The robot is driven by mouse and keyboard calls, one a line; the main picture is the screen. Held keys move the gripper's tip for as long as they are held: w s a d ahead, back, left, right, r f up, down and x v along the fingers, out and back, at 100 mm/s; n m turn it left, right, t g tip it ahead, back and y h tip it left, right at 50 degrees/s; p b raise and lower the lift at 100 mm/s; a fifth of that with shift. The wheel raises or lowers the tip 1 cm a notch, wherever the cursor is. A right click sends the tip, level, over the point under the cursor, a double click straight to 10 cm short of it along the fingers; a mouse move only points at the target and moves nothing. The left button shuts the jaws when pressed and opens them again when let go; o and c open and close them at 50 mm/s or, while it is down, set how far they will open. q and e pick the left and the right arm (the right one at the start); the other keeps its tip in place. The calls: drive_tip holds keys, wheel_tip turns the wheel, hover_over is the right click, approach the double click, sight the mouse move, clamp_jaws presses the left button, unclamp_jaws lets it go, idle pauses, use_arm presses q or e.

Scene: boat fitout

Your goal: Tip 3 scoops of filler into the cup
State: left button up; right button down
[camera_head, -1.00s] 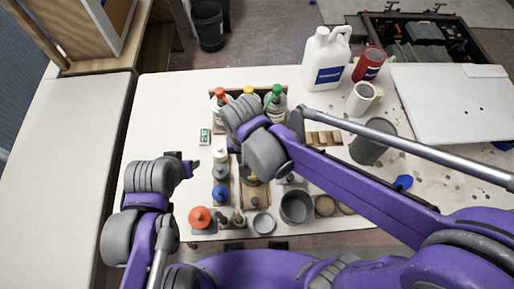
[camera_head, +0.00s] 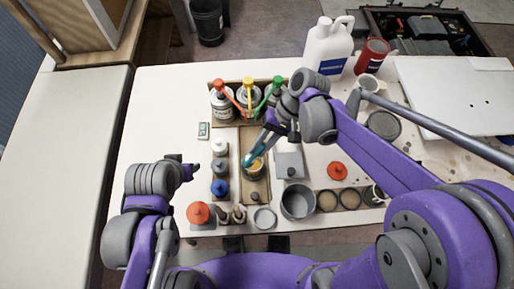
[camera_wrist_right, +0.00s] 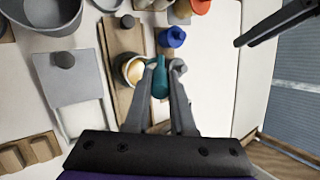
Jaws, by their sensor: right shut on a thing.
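My right gripper (camera_head: 277,130) is shut on a teal scoop (camera_head: 262,144), which slants down to the left. The scoop's end is at a small cup (camera_head: 256,172) with tan and orange contents, standing on a wooden board. In the right wrist view the scoop (camera_wrist_right: 160,82) hangs between my right fingers (camera_wrist_right: 168,84), beside and partly over the rim of the cup (camera_wrist_right: 124,72). I cannot tell whether the scoop holds filler. My left gripper (camera_head: 189,169) is left of the bottle row, away from the cup; its jaw opening is unclear.
Bottles with red, yellow and green tops (camera_head: 248,98) stand behind. Small capped bottles (camera_head: 220,168) line the left. A grey pot (camera_head: 298,202) and round tins (camera_head: 338,200) stand in front. A white jug (camera_head: 328,48) stands at back right. The left tabletop is clear.

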use_arm(q)
wheel_tip(320, 180, down, 8)
drive_tip(key=s+b, duration=0.2)
drive_tip(key=b, duration=0.5)
drive_tip(key=shift+f+g, duration=0.25)
drive_tip(key=shift+g, duration=0.05)
use_arm(e)
drive_tip(key=shift+w+d+f+g+y, duration=0.3)
drive_tip(key=shift+d+g+y, duration=0.15)
drive_tip(key=shift+y, duration=0.25)
drive_tip(key=shift+w+d+f+g+y, duration=0.3)
drive_tip(key=shift+d+y, duration=0.2)
drive_tip(key=shift+y, duration=0.2)
drive_tip(key=shift+w+d+f+g+y, duration=0.2)
drive_tip(key=shift+d+f+g+y, duration=0.1)
drive_tip(key=shift+d+g+y, duration=0.3)
use_arm(q)
drive_tip(key=shift+r, duration=0.1)
use_arm(e)
drive_tip(key=shift+w+a+t, duration=0.1)
drive_tip(key=shift+t, duration=0.15)
